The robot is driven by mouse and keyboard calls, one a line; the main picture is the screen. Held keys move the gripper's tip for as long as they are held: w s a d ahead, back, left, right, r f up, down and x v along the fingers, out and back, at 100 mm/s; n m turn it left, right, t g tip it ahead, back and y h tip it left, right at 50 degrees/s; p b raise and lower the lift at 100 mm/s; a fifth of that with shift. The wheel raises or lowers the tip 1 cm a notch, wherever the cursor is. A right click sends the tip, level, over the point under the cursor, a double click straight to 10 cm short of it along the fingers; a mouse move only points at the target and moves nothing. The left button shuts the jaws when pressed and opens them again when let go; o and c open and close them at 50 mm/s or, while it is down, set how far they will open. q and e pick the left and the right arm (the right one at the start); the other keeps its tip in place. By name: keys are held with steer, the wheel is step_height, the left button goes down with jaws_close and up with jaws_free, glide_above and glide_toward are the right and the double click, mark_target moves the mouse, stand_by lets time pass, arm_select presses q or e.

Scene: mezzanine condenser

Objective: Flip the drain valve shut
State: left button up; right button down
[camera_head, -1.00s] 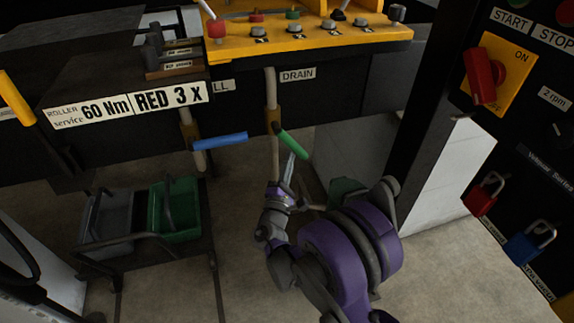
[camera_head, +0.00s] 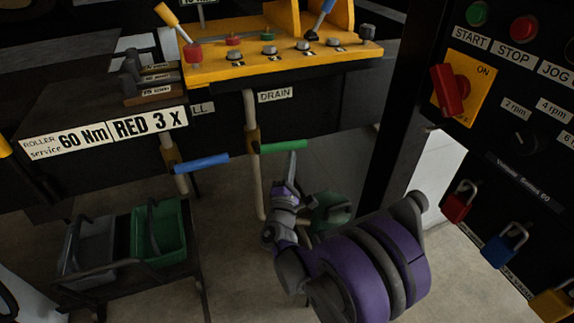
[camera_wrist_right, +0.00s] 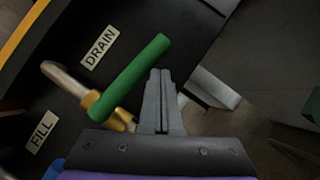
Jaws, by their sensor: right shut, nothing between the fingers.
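The drain valve's green handle (camera_head: 284,146) sticks out to the right from a brass body (camera_head: 253,138) on the pale pipe under the DRAIN label (camera_head: 275,96). It lies nearly level, crosswise to the pipe. The green handle (camera_wrist_right: 132,77) also shows in the right wrist view, beside the fingers. My right gripper (camera_head: 292,158) is shut and empty, its tips pointing up just under the handle's outer part. In the right wrist view the shut fingers (camera_wrist_right: 160,78) are right of the handle; I cannot tell whether they touch it. My left gripper is not in view.
The fill valve's blue handle (camera_head: 202,162) is left of the drain pipe. A yellow panel (camera_head: 270,65) with levers is above. A dark cart (camera_head: 150,278) with grey and green bins stands lower left. A black control panel (camera_head: 500,130) with padlocks is at right.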

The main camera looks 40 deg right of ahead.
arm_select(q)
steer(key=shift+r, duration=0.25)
arm_select(e)
steer(key=shift+d+r, duration=0.3)
steer(key=shift+r, duration=0.25)
